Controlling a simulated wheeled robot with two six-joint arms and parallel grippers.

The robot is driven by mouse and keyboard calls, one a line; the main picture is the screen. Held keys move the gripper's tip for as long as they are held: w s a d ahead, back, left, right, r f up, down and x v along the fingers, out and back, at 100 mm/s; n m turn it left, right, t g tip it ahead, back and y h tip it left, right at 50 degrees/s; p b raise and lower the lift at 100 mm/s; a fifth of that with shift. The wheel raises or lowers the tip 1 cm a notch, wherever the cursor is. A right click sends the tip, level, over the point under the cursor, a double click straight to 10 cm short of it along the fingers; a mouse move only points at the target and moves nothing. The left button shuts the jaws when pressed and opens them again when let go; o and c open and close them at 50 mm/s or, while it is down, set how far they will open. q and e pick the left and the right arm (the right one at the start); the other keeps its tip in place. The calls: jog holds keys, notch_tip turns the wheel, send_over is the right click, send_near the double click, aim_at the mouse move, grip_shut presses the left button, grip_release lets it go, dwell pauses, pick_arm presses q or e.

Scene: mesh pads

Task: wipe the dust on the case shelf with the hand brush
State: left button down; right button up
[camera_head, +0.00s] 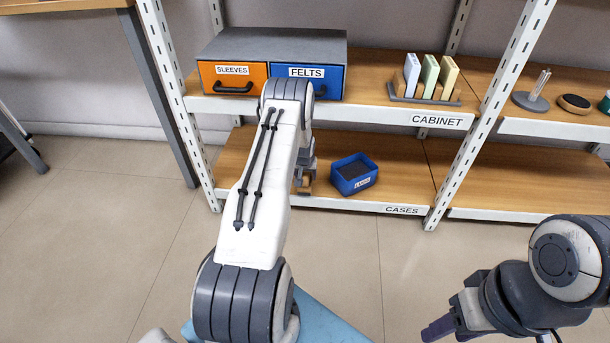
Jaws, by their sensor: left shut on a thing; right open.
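The case shelf (405,185) is the lower wooden board, labelled CASES on its white front edge. My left arm reaches over the shelf's left part. My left gripper (304,182) is low at the shelf, left of the blue bin, and mostly hidden by my arm. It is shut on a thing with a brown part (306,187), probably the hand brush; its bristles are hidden. My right gripper (440,327) is open, over the floor at the lower right.
The blue bin (354,174) stands on the case shelf, right of my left gripper. The CABINET shelf (372,98) above holds orange and blue drawers (271,64) and a rack of upright panels (424,100). White posts (490,118) bound the bay.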

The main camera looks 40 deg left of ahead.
pick_arm(q)
jog(key=shift+f+b, duration=0.7)
jog(key=shift+f, duration=0.35)
dwell(0.4)
